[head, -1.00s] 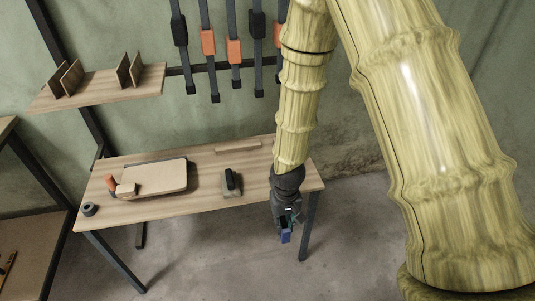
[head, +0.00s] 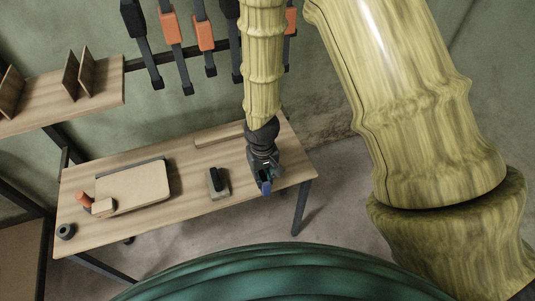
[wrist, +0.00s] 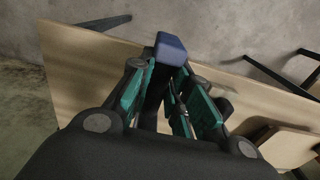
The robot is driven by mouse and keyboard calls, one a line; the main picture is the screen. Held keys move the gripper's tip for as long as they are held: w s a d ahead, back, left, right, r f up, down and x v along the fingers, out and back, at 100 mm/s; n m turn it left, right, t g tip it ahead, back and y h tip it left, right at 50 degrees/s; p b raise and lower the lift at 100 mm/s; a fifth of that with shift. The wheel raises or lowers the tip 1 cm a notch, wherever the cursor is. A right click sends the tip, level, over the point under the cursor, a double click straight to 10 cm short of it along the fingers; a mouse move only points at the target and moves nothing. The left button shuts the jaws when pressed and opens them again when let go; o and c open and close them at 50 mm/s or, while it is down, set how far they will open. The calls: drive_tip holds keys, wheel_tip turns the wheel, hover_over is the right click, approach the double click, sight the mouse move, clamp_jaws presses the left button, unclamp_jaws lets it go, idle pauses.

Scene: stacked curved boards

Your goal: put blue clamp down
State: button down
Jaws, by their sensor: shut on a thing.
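The blue clamp (head: 265,187) is in my gripper (head: 263,176), over the right part of the wooden table (head: 240,190) near its front edge in the head view. In the wrist view the clamp's blue block (wrist: 171,48) sticks out beyond the green-lined fingers of my gripper (wrist: 168,88), which are shut on it. The rest of the clamp is mostly hidden between the fingers. I cannot tell whether the clamp touches the table.
A dark-topped block tool (head: 217,182) lies left of my gripper. Farther left are curved boards (head: 135,187), an orange-handled tool (head: 84,199) and a black ring (head: 66,231). A wooden strip (head: 217,136) lies at the back. Clamps (head: 205,36) hang on the wall.

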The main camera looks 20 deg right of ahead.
drive_tip(key=shift+w+d+f+p, duration=0.65)
drive_tip(key=shift+w+d+f, duration=0.15)
drive_tip(key=shift+w, duration=0.75)
drive_tip(key=shift+w+d+f+p, duration=0.7)
drive_tip(key=shift+w+d, duration=0.1)
drive_tip(key=shift+w, duration=0.8)
drive_tip(key=shift+w+d+f+p, duration=0.7)
drive_tip(key=shift+w+d, duration=0.1)
drive_tip(key=shift+w, duration=0.75)
drive_tip(key=shift+f, duration=0.15)
drive_tip(key=c, duration=1.3)
unclamp_jaws()
drive_tip(key=shift+c, duration=0.2)
drive_tip(key=shift+r, duration=0.2)
